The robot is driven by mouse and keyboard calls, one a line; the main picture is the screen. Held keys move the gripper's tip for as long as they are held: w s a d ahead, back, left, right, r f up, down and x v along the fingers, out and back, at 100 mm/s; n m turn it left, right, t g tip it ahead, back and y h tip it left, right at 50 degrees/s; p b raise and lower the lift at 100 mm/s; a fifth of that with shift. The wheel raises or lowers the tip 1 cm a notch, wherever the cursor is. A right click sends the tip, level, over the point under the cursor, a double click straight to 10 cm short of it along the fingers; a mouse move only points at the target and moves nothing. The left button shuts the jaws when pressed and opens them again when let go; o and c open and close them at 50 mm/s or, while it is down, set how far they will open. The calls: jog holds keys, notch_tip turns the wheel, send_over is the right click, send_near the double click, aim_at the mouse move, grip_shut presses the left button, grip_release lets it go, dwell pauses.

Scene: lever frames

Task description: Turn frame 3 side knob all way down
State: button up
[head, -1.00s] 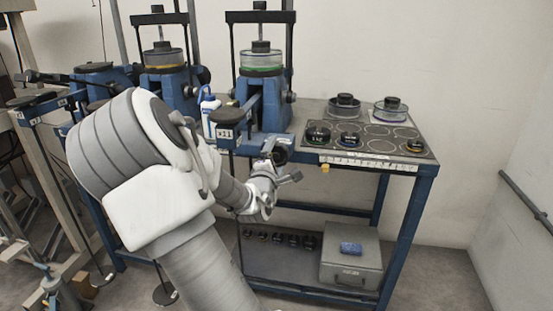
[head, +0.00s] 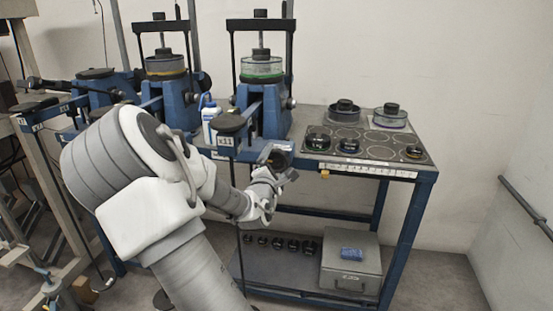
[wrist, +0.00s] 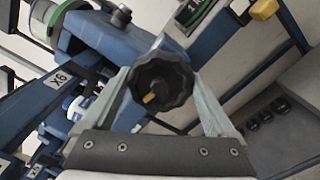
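A black lobed knob (wrist: 160,84) with a yellow mark on its face is in the middle of the wrist view. My gripper (wrist: 166,91) has its two pale fingers spread wide, one on each side of the knob. I cannot tell whether either finger touches it. In the head view my gripper (head: 279,173) is at the front edge of the bench, below the right-hand blue frame (head: 272,108). The knob is small and partly hidden by my gripper there. I see no number 3 on the frame.
The blue bench carries a grey top with dark weights (head: 349,146) and dishes to the right of my gripper. A white bottle (head: 210,118) stands left of the frame. A grey box (head: 350,264) sits on the lower shelf. The floor at right is clear.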

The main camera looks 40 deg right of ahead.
jog(key=shift+o, duration=0.3)
jog(key=shift+d, duration=0.1)
jog(key=shift+p+v, duration=1.35)
jog(key=shift+v, duration=1.3)
jog(key=shift+s+a, duration=0.2)
jog(key=shift+a, duration=0.15)
